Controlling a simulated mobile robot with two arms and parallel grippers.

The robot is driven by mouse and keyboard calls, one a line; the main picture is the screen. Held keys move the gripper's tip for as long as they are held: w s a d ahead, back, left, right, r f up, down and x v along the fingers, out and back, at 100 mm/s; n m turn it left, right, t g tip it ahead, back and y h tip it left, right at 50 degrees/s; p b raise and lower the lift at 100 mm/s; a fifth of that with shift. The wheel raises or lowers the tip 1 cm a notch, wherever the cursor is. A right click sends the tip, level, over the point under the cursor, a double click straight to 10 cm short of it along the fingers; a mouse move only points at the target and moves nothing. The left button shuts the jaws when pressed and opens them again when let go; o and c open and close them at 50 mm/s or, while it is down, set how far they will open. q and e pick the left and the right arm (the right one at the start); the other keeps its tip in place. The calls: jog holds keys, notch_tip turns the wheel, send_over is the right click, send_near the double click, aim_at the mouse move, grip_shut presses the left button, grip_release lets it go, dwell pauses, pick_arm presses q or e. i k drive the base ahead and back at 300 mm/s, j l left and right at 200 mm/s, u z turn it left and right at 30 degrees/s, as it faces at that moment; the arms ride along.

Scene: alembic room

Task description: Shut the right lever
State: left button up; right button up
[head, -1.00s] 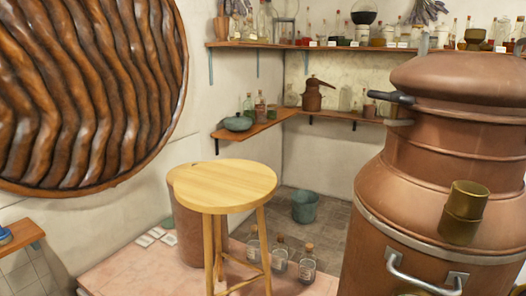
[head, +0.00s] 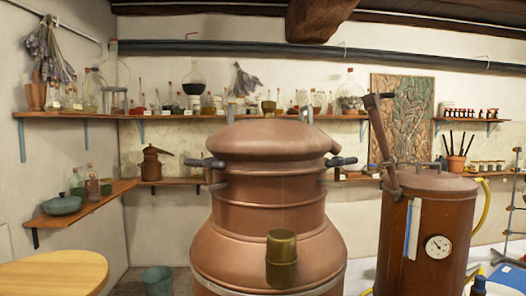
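A large copper still (head: 270,225) with a domed lid (head: 275,137) stands in the middle of the head view. A right lever (head: 341,162) with a dark handle sticks out to the right below the lid, roughly level. A matching left lever (head: 204,163) sticks out to the left at about the same height. I cannot tell whether either lever is fully shut. Neither of my grippers is in view.
A copper tank (head: 425,225) with a gauge and a slanted brown pipe (head: 381,135) stands right of the still. A wooden stool (head: 55,272) is at the lower left, a bucket (head: 157,280) on the floor beside it. Shelves with bottles line the walls.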

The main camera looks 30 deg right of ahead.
aim_at(336, 161)
jog(key=l+z, duration=0.15)
jog(key=z, duration=1.3)
jog(key=j, duration=0.05)
